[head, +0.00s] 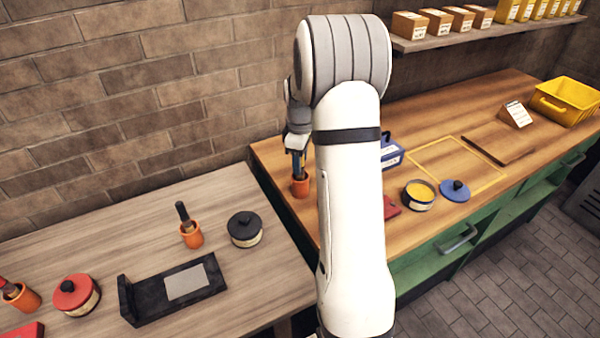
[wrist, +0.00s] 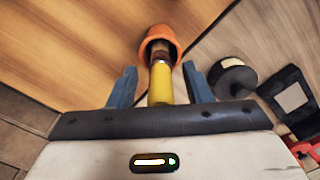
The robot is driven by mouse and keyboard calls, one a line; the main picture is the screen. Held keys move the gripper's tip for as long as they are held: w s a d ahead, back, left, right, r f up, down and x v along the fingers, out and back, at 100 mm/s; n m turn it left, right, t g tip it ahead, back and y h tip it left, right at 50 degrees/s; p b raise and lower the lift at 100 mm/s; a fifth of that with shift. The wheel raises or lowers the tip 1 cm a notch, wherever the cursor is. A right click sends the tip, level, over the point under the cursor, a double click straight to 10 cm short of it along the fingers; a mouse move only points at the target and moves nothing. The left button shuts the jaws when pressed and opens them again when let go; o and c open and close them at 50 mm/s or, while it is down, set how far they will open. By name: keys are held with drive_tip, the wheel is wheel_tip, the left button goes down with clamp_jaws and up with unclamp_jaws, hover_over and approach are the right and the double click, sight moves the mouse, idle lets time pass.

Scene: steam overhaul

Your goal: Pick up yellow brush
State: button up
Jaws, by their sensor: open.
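The yellow brush (wrist: 160,82) shows in the wrist view, standing in an orange pot (wrist: 160,38). Its yellow handle lies between the two blue-grey fingers of my gripper (wrist: 160,84), with a gap on each side. The fingers are apart and hold nothing. In the head view my gripper (head: 298,158) points down above the orange pot (head: 300,187) at the left end of the wooden bench. There the yellow handle cannot be made out, and my arm hides part of the bench. The brush's lower end is hidden inside the pot.
A grey-brown table (head: 120,245) at left holds another orange pot with a brush (head: 191,235), a black tin (head: 245,230), a red tin (head: 76,294) and a black holder (head: 172,288).

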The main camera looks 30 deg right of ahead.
drive_tip(key=shift+f, duration=0.5)
clamp_jaws()
